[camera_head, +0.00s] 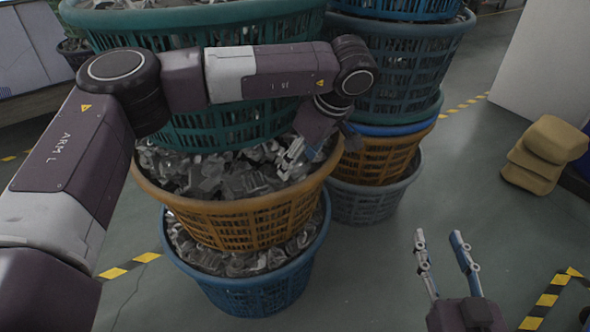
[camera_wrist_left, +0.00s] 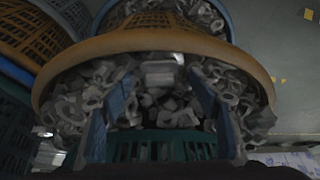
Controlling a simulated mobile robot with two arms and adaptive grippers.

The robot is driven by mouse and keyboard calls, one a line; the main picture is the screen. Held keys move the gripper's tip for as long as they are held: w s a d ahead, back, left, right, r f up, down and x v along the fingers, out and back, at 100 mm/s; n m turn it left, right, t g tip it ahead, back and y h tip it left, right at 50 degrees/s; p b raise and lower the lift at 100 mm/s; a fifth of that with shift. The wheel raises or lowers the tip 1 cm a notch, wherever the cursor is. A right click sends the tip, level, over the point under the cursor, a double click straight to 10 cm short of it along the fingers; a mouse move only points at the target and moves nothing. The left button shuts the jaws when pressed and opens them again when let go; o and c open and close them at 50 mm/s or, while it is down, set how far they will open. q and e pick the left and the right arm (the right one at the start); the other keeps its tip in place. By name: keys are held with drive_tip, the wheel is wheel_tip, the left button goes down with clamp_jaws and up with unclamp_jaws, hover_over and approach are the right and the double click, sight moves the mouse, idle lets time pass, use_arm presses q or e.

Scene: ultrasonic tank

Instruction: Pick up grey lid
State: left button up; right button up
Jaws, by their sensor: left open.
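My left gripper (camera_head: 296,160) is open over the heap of grey metal parts in the orange basket (camera_head: 245,228). In the left wrist view, the two blue-grey fingers of this gripper (camera_wrist_left: 165,95) stand wide apart over the parts, with nothing clearly held between them. A paler grey, blocky piece (camera_wrist_left: 158,72) lies between and beyond the fingers, near the rim of the orange basket (camera_wrist_left: 150,42). I cannot tell whether it is the grey lid, and I see no other clear lid. My right gripper (camera_head: 445,265) is open and empty above the floor at the lower right.
A green basket (camera_head: 205,25) is stacked above the orange one, and a blue basket (camera_head: 250,290) stands below it. A second stack of baskets (camera_head: 400,70) is behind to the right. Yellow sacks (camera_head: 545,150) lie at the right. The grey floor between is clear.

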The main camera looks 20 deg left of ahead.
use_arm(q)
drive_tip(key=shift+a+f, duration=0.1)
drive_tip(key=shift+f, duration=0.1)
drive_tip(key=shift+c, duration=0.2)
drive_tip(key=c, duration=1.2)
drive_tip(key=shift+r, duration=0.1)
